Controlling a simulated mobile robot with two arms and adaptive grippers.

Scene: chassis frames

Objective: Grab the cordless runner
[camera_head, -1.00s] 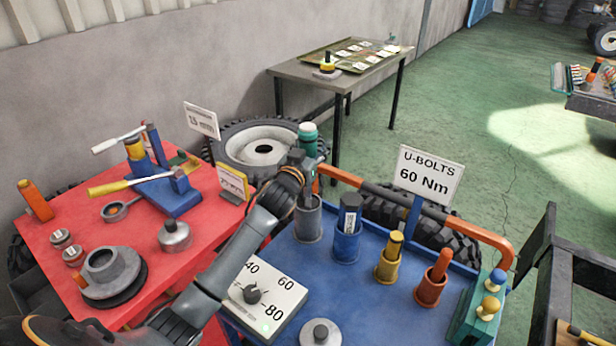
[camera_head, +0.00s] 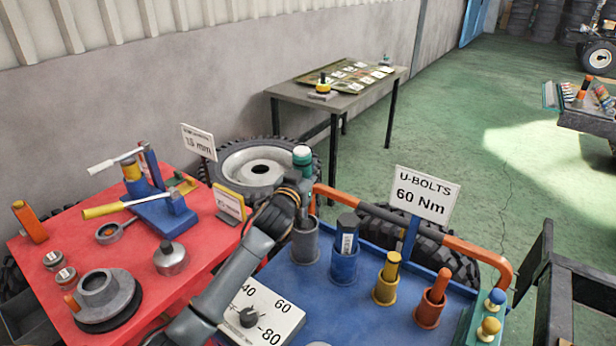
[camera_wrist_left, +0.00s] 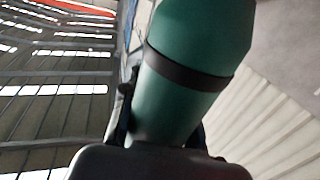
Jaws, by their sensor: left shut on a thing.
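The cordless runner (camera_head: 302,157) is a green cylindrical tool with a pale top, upright at the grey holder cup (camera_head: 305,243) on the blue bench. My left gripper (camera_head: 304,192) is shut on the runner just above the cup. In the left wrist view the runner's green body (camera_wrist_left: 180,98) with a black band fills the middle, close to the gripper. The runner's lower end is hidden by the gripper and cup, so I cannot tell whether it still sits inside. My right gripper is not in view.
Blue, yellow and orange holders (camera_head: 344,262) stand right of the grey cup. An orange rail (camera_head: 440,238) runs behind them, with the U-BOLTS 60 Nm sign (camera_head: 424,194). A dial box (camera_head: 262,312) stands in front. The red table (camera_head: 120,245) is crowded.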

